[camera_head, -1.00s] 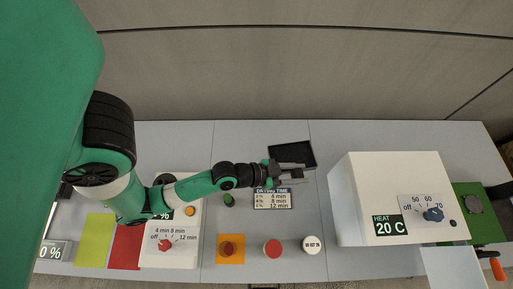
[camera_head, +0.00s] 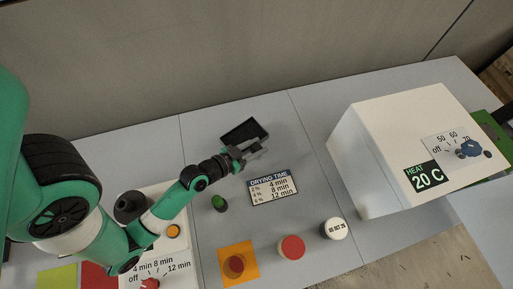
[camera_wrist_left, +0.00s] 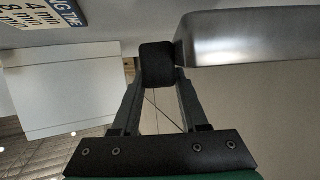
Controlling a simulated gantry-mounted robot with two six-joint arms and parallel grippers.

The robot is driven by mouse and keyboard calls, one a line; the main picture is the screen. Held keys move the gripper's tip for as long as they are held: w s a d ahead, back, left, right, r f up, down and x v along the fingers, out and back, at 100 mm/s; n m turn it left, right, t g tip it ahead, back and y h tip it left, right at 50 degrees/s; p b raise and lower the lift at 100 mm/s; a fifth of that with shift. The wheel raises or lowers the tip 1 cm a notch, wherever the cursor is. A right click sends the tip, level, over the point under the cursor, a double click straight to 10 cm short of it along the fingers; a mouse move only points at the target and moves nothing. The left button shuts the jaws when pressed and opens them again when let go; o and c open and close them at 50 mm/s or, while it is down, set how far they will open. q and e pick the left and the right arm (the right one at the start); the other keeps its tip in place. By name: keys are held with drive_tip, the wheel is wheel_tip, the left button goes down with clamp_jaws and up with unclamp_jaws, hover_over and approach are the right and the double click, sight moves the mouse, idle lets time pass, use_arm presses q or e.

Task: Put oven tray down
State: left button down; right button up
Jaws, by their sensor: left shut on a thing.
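The dark rectangular oven tray (camera_head: 241,131) is at the back of the grey table, behind the drying time sign. My left gripper (camera_head: 251,150) is at the tray's near edge. In the left wrist view the tray shows as a smooth grey metal side (camera_wrist_left: 255,45), and my left gripper (camera_wrist_left: 158,68) is shut on a dark block at its edge, which looks like the tray's handle. I cannot tell whether the tray's underside touches the table. My right gripper is out of view.
The white oven (camera_head: 380,150) reading 20 C stands to the right. Table beside the tray is clear.

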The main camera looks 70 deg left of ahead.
use_arm(q)
drive_tip(key=shift+f+b, duration=1.15)
drive_tip(key=shift+f, duration=1.35)
drive_tip(key=c, duration=0.9)
unclamp_jaws()
drive_tip(key=shift+f, duration=0.1)
drive_tip(key=o, duration=0.5)
drive_tip(key=shift+c, duration=0.2)
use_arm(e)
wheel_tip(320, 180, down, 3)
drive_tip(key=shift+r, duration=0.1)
use_arm(q)
drive_tip(key=shift+r, duration=0.25)
drive_tip(key=b+v, duration=0.2)
drive_tip(key=v, duration=0.8)
drive_tip(key=shift+a+f, duration=0.1)
drive_tip(key=shift+f, duration=0.1)
drive_tip(key=shift+s, duration=0.35)
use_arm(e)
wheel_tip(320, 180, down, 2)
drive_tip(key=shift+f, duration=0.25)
use_arm(q)
drive_tip(key=shift+s+d+r+b, duration=0.4)
drive_tip(key=shift+s+r, duration=0.1)
drive_tip(key=shift+r, duration=0.05)
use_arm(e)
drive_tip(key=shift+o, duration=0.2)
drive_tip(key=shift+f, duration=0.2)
